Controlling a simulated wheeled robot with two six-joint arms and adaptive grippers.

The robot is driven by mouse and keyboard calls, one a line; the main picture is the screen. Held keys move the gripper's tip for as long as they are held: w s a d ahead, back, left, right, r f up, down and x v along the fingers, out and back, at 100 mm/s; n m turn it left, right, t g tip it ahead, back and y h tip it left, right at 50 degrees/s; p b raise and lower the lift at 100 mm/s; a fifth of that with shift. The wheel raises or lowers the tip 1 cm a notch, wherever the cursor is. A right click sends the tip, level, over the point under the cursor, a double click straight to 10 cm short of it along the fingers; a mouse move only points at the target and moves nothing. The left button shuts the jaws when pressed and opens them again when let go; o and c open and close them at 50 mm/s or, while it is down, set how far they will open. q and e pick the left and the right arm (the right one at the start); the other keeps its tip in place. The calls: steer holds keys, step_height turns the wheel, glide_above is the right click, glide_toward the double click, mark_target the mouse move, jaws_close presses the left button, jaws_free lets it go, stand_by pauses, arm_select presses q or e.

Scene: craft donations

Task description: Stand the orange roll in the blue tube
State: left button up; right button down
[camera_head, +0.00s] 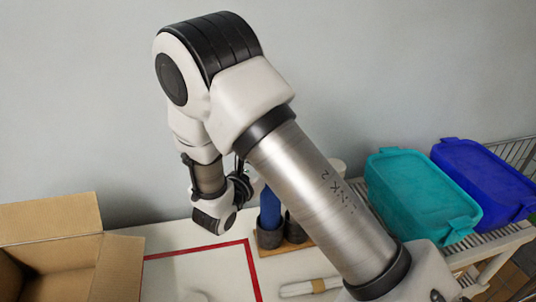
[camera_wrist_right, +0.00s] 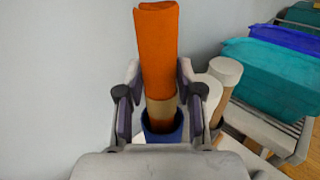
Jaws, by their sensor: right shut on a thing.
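The orange roll (camera_wrist_right: 158,50) is upright in the right wrist view, with a tan band (camera_wrist_right: 161,110) around its lower part. My right gripper (camera_wrist_right: 160,88) is shut on the roll, one finger on each side. The blue tube (camera_wrist_right: 162,136) is directly below, and the roll's lower end overlaps its open mouth; how deep it sits inside I cannot tell. In the head view the blue tube (camera_head: 270,208) stands in a dark round holder (camera_head: 268,238). There my right arm hides the roll and the fingers. My left gripper is not in view.
A roll with a pale top (camera_wrist_right: 226,70) stands close to the right of the blue tube. An open cardboard box (camera_head: 60,240) is at the left, beside a red-outlined area (camera_head: 200,249). Teal (camera_head: 420,195) and blue (camera_head: 485,180) bins sit on a rack at right.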

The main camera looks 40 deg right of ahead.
steer(key=shift+f+b, duration=2.4)
steer(key=shift+f, duration=0.85)
steer(key=shift+s+a, duration=0.1)
steer(key=c, duration=0.7)
jaws_free()
steer(key=shift+s+f, duration=0.1)
steer(key=shift+o, duration=0.2)
